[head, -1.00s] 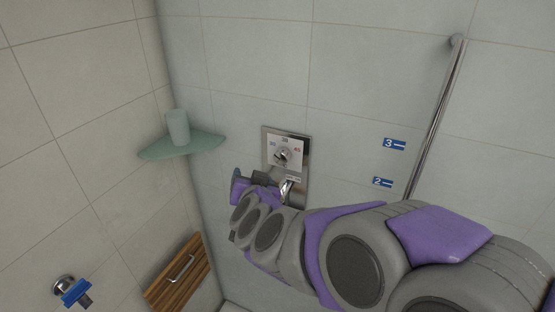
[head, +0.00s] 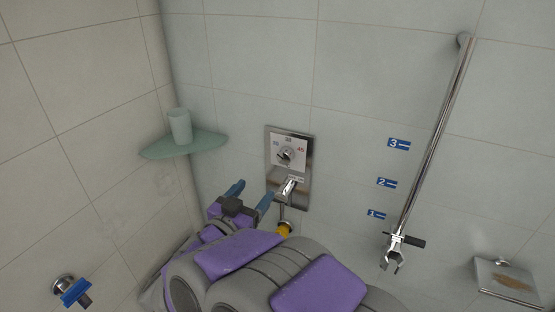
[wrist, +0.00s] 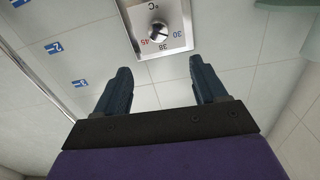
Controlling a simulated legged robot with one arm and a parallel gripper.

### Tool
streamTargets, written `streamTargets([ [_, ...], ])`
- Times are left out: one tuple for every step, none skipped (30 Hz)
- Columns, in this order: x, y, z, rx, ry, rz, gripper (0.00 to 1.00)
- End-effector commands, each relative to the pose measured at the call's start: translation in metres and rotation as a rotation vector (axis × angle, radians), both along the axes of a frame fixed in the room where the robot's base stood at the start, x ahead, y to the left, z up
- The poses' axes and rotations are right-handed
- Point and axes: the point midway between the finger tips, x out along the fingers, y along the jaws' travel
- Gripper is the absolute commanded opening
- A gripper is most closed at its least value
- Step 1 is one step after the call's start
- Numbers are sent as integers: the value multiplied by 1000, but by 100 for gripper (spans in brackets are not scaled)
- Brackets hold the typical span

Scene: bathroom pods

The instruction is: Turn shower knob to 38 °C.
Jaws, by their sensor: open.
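The shower knob (head: 285,154) is a round chrome knob on a white dial, set in a metal plate (head: 306,171) on the tiled wall. In the wrist view the knob (wrist: 158,32) is at the top, upside down, with marks 30, 38 and 45 around it; I cannot tell its exact setting. My gripper (head: 251,194) is open and empty, below and left of the knob. In the wrist view its two blue fingers (wrist: 164,86) are spread apart, short of the plate and touching nothing.
A chrome lever or spout (head: 287,188) sticks out below the dial. A corner shelf (head: 200,145) with a cup (head: 180,126) is at left. A rail (head: 433,150) with a holder (head: 396,250) stands at right, beside blue number labels (head: 399,144). A soap dish (head: 508,281) is at lower right.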

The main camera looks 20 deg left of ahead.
Motion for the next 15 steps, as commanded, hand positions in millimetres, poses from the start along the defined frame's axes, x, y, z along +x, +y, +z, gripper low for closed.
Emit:
streamTargets([
  [10, -3, -1, 1, -3, -6, 71],
  [15, -4, -1, 1, -3, -7, 71],
  [23, -6, 0, 2, -2, -7, 71],
  [28, -6, 0, 3, -2, -5, 71],
  [34, -8, 0, 4, -1, -5, 71],
  [41, -9, 0, 5, -1, -6, 71],
  [47, -10, 0, 7, -2, -7, 71],
  [53, -11, 1, 7, -3, -7, 71],
  [61, -12, 1, 7, -3, -7, 71],
  [66, -13, 0, 6, -2, -6, 71],
  [72, -13, 0, 5, 0, -5, 71],
  [80, -14, 0, 4, -1, -4, 71],
  [85, -15, 0, 4, -2, -4, 71],
  [92, -16, 0, 4, -3, -6, 71],
  [99, -15, 0, 5, -3, -5, 71],
])
